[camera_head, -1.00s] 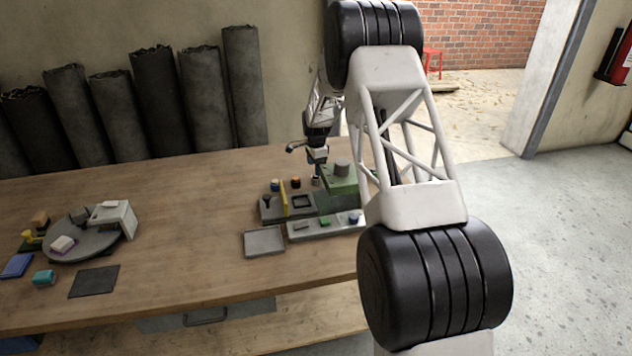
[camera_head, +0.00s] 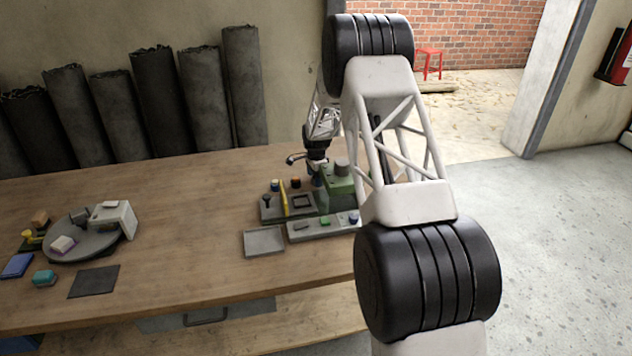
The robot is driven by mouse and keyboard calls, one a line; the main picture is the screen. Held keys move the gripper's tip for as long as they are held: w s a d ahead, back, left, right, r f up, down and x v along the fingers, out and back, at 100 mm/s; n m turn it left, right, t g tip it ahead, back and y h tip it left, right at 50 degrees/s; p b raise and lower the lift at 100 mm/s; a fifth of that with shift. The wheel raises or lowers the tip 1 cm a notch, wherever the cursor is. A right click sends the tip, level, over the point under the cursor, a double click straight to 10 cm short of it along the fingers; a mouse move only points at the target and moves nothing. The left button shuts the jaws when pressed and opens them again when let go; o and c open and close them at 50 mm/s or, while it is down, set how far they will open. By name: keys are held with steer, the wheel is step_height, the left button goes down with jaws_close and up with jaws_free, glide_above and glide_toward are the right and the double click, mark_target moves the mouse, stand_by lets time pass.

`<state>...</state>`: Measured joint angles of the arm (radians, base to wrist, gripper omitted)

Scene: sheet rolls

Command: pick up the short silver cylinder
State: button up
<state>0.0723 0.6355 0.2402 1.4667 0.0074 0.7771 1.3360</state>
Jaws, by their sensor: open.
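My gripper (camera_head: 316,180) points down over the back of the grey tool tray, just left of the green block. It is small in the view, and its fingertips are hard to make out. The short silver cylinder is not clearly visible; the gripper covers the spot where a small pale piece stood. I cannot tell whether the fingers are around it or touching it. A wider grey cylinder (camera_head: 342,165) stands on top of the green block (camera_head: 340,186), right beside the gripper.
The grey tray (camera_head: 272,211) holds a yellow stick (camera_head: 284,198), an orange-topped piece (camera_head: 295,182) and a blue-topped piece (camera_head: 275,185). A shallow grey tray (camera_head: 264,242) lies in front. A round turntable (camera_head: 85,246) stands left. The middle of the wooden table (camera_head: 190,205) is clear.

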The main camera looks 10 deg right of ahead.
steer(key=c, duration=1.1)
steer(key=shift+r, duration=0.15)
steer(key=shift+r, duration=4.9)
